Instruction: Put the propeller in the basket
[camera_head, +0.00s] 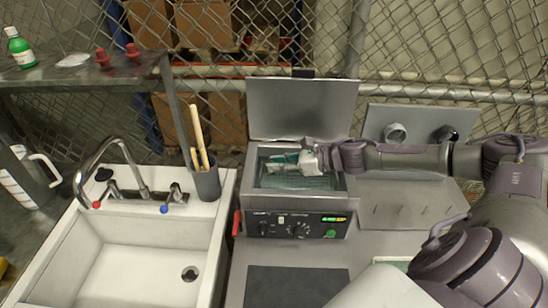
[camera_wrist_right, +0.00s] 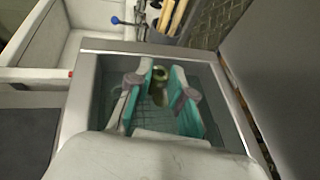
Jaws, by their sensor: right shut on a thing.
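My right gripper (camera_head: 284,163) reaches from the right into the open tank (camera_head: 248,180). In the right wrist view its two teal-padded fingers (camera_wrist_right: 160,82) are closed about an olive-green metal part (camera_wrist_right: 159,92), which looks like the propeller. In the head view the gripper hides this part. A wire-mesh basket (camera_wrist_right: 146,116) shows inside the tank below the fingers. The held part is over or within the basket; its exact height and any contact with the mesh cannot be told. My left gripper is not in view.
The tank lid (camera_head: 303,108) stands raised behind the tank, and its control panel (camera_head: 297,226) faces front. A white sink (camera_head: 130,262) with a faucet and a grey cup (camera_head: 206,184) of wooden-handled tools are at left. A pegged metal plate (camera_head: 408,210) is at right.

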